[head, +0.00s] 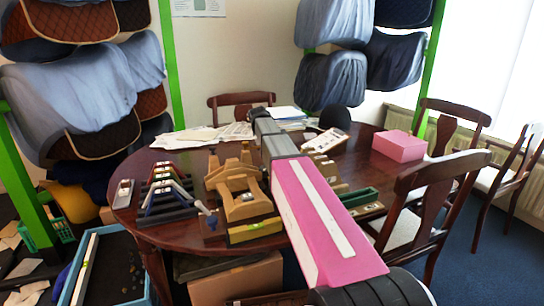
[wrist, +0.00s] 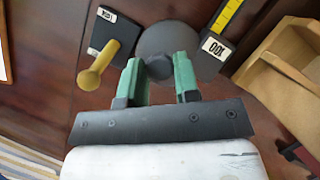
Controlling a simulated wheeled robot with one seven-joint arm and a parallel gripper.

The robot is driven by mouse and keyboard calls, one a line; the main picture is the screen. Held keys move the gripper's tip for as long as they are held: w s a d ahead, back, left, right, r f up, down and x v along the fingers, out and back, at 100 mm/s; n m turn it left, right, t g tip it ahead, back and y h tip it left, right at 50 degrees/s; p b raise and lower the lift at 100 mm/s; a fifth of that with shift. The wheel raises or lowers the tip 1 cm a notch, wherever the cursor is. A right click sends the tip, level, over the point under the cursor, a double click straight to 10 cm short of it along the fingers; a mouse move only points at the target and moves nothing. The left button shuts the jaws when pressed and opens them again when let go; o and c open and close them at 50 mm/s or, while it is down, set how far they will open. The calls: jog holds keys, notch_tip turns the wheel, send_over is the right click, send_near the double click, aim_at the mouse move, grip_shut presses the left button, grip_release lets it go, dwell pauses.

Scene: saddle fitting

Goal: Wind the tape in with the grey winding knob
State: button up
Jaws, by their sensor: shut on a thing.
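The grey winding knob (wrist: 160,67) is a dark round knob over a larger grey disc (wrist: 175,38) in the wrist view. My gripper (wrist: 161,75) has green fingers on either side of the knob and is shut on it. The yellow tape (wrist: 229,16) has dark marks and runs beside the disc to a dark block labelled 100 (wrist: 213,47). In the head view my gripper and the grey knob cannot be made out.
A wooden stand (head: 240,190) is on the round table (head: 150,232); a wooden piece (wrist: 280,65) is close right of the fingers. A slanted rack (head: 165,195), papers (head: 205,136), a pink box (head: 399,146) and a black helmet (head: 341,117) share the table. Chairs surround it.

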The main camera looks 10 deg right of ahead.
jog(key=shift+m+y, duration=0.3)
jog(key=shift+m, duration=0.8)
jog(key=shift+g, duration=0.3)
jog(key=o, duration=0.9)
jog(key=shift+w+r, duration=0.1)
